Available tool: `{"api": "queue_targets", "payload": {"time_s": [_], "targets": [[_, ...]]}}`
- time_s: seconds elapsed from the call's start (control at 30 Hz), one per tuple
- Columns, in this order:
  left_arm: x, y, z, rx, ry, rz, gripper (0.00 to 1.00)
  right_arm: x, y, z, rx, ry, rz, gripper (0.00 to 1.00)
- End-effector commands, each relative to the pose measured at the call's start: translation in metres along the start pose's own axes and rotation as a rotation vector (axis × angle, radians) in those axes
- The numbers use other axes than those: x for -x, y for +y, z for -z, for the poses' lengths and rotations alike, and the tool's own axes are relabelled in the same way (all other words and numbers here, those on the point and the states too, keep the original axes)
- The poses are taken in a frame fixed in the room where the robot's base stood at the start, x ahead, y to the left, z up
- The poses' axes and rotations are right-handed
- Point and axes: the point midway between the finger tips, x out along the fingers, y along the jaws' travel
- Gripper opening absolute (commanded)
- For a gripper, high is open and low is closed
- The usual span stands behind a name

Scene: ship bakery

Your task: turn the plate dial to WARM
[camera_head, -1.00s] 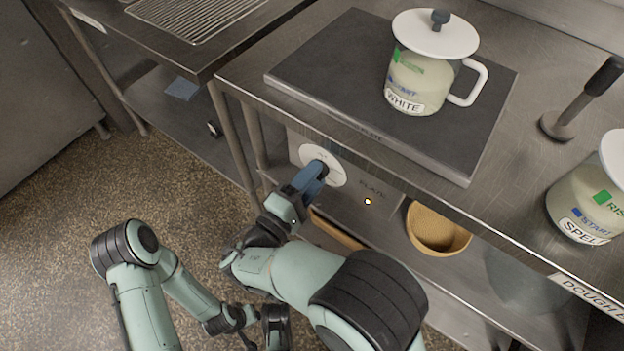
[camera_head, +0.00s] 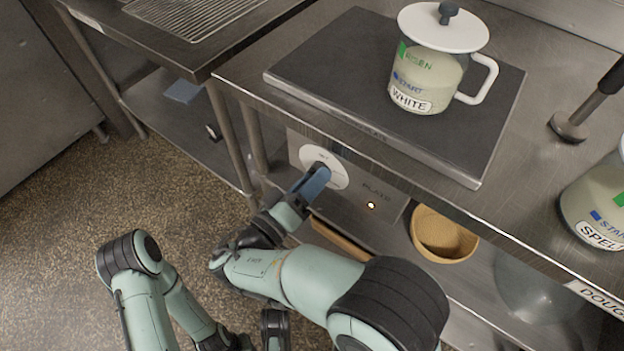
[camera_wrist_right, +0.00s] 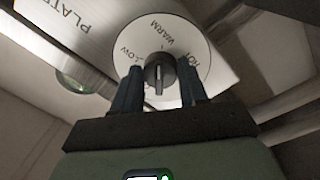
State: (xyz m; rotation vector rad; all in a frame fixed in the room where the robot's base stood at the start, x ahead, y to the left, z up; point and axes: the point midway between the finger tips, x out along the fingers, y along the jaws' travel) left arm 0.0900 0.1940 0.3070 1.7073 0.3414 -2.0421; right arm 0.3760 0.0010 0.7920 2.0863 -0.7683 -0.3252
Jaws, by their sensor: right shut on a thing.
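The plate dial is a round white disc (camera_head: 338,172) on the front panel under the dark plate (camera_head: 300,75). In the right wrist view the dial face (camera_wrist_right: 190,50) reads LOW, WARM and another partly hidden word, with WARM at the top. My right gripper (camera_head: 318,178) is shut on the dark dial knob (camera_wrist_right: 159,72), one finger on each side. The lower dial face is hidden behind the gripper. A dark end part near the bottom edge may be my left gripper (camera_head: 275,325); its fingers are unclear.
A lidded jar marked WHITE (camera_head: 425,80) stands on the plate. A jar marked SPEL... (camera_head: 597,205) and a dark-handled tool (camera_head: 570,127) stand on the counter. A lamp (camera_head: 371,205) glows on the panel. A tan bowl (camera_head: 440,235) sits below, right of my gripper.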

Motion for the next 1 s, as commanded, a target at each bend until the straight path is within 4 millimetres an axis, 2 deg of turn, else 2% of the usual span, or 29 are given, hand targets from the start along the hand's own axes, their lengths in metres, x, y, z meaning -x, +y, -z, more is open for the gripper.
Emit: {"api": "queue_targets", "payload": {"time_s": [0.6, 0.63, 0.7, 1.0], "targets": [[0.0000, 0.0004, 0.0002, -0.001, 0.001, -0.001, 0.41, 0.0011, -0.0006, 0.0001, -0.044, -0.003, 0.003, 0.12], [0.0000, 0.0004, 0.0002, -0.001, 0.001, -0.001, 0.41, 0.0011, -0.0006, 0.0001, -0.044, -0.003, 0.003, 0.46], [0.0000, 0.0004, 0.0002, -0.001, 0.001, -0.001, 0.41, 0.0011, -0.0006, 0.0001, -0.044, -0.003, 0.003, 0.68], [0.0000, 0.0004, 0.0003, -0.001, 0.001, -0.001, 0.41, 0.0004, -0.0003, 0.0002, -0.044, -0.003, 0.002, 0.68]]}}
